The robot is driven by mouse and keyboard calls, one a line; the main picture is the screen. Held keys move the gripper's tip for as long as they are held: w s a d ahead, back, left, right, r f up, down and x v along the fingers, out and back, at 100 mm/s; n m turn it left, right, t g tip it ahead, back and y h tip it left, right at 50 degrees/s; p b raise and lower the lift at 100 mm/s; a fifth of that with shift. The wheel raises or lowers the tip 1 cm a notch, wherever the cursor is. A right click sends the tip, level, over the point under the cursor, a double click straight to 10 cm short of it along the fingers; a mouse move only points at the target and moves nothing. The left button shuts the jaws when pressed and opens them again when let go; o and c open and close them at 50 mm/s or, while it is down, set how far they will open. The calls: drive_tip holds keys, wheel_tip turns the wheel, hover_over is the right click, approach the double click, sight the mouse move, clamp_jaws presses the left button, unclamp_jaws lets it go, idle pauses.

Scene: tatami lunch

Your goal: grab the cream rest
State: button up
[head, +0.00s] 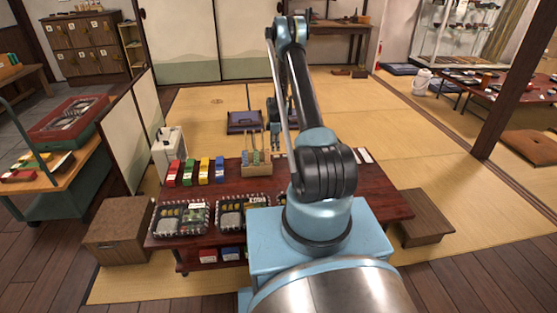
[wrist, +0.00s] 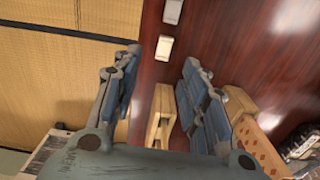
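A small cream rest (wrist: 165,47) lies on the dark red table in the wrist view, just beyond the fingertips and between their lines. A paler, whiter rest (wrist: 173,11) lies farther off at the top edge. My gripper (wrist: 160,64) is open and empty, with its two blue-grey fingers spread apart above the table. In the head view my arm covers part of the table, and my gripper (head: 277,125) is partly hidden behind it. Small pale pieces (head: 365,155) show right of the arm; I cannot tell which is the cream one.
A wooden box (head: 257,169) with upright utensils stands left of my arm. Coloured boxes (head: 204,171) and patterned trays (head: 181,218) fill the table's left. Tatami (wrist: 60,75) borders the table.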

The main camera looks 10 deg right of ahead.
sight(277, 157)
drive_tip(key=shift+s+a+f, duration=0.1)
drive_tip(key=shift+f, duration=1.5)
drive_tip(key=shift+s+a+f, duration=0.1)
drive_tip(key=shift+f, duration=1.45)
drive_tip(key=shift+c, duration=0.6)
clamp_jaws()
